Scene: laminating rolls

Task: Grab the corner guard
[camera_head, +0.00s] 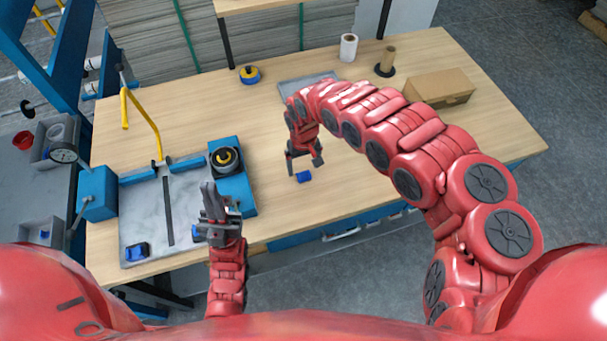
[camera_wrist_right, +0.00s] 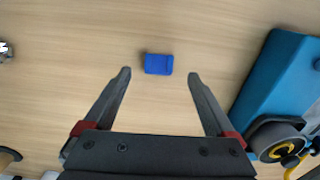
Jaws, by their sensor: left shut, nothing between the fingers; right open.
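A small blue block, which I take as the corner guard (camera_head: 304,176), lies on the wooden table. In the right wrist view the blue corner guard (camera_wrist_right: 158,64) sits a little beyond the fingertips, roughly centred between them. My right gripper (camera_head: 304,166) is open and empty above the table, close to the corner guard; it also shows in the right wrist view (camera_wrist_right: 159,75). My left gripper (camera_head: 208,186) is shut and empty, in front of the grey plate of the blue fixture.
The blue fixture with a grey plate (camera_head: 140,218) and yellow handle stands left. Another blue piece (camera_head: 137,251) lies on the plate. A cardboard box (camera_head: 438,87), a white roll (camera_head: 348,47) and a grey sheet (camera_head: 300,86) are at the back. The table around the corner guard is clear.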

